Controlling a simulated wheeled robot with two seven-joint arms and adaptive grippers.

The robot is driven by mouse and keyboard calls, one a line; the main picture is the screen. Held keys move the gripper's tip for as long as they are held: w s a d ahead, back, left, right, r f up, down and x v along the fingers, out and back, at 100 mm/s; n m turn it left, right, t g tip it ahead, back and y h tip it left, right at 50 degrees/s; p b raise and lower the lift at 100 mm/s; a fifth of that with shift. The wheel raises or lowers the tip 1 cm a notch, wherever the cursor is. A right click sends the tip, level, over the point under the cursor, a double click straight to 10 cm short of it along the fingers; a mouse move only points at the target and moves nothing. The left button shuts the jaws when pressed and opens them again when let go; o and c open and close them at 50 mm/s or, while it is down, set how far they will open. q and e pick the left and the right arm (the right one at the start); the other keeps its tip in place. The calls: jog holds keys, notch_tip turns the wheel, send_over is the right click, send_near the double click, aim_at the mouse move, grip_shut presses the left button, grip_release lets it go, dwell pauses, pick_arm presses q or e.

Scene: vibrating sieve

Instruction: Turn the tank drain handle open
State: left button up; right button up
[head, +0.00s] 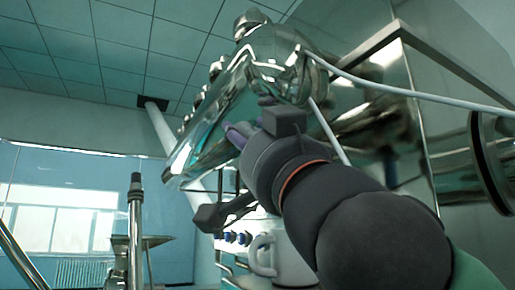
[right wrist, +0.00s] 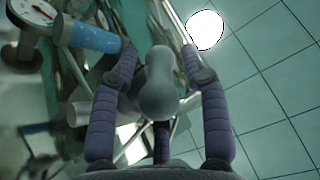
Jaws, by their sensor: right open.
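A grey, rounded, knob-like handle (right wrist: 158,88) is in the middle of the right wrist view; I take it to be the drain handle. My right gripper (right wrist: 158,58) is open, with one segmented purple finger on each side of this handle and another below it. I cannot tell whether any finger touches it. In the head view my right gripper (head: 238,132) is raised beside the shiny metal tank (head: 272,48), its purple fingers partly hidden behind my wrist. The handle cannot be made out in the head view. My left gripper is not in view.
A white hose (head: 410,92) runs across to the right from the tank. A pale jug-like vessel (head: 292,262) stands below my right arm. A blue cylinder (right wrist: 92,38) with a round end lies at the upper left of the wrist view. A metal cabinet wall fills the right.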

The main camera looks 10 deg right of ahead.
jog(key=v, duration=1.2)
jog(key=shift+r, duration=0.1)
